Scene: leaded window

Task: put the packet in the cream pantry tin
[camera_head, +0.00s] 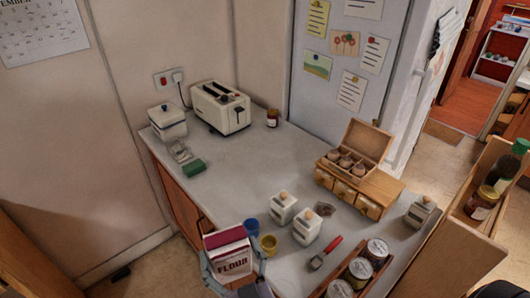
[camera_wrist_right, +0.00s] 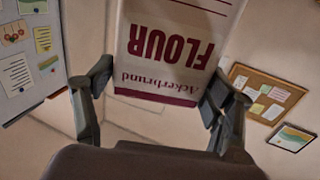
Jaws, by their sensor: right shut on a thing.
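The packet is a white flour packet with a maroon top (camera_head: 230,255), upright in the head view at the counter's near left edge. My right gripper (camera_head: 236,272) is shut on it, with a finger at each side. In the right wrist view the packet (camera_wrist_right: 170,50) stands upside down between the fingertips (camera_wrist_right: 155,95), its FLOUR print facing the camera. A cream lidded container (camera_head: 167,124) at the counter's back left may be the pantry tin; its lid looks on. My left gripper is not in view.
A toaster (camera_head: 220,108) stands beside the cream container, with a green sponge (camera_head: 194,168) in front. Blue and yellow cups (camera_head: 268,244) and small canisters (camera_head: 283,208) stand near the packet. A wooden box (camera_head: 355,150) is at right. The counter's middle (camera_head: 255,165) is clear.

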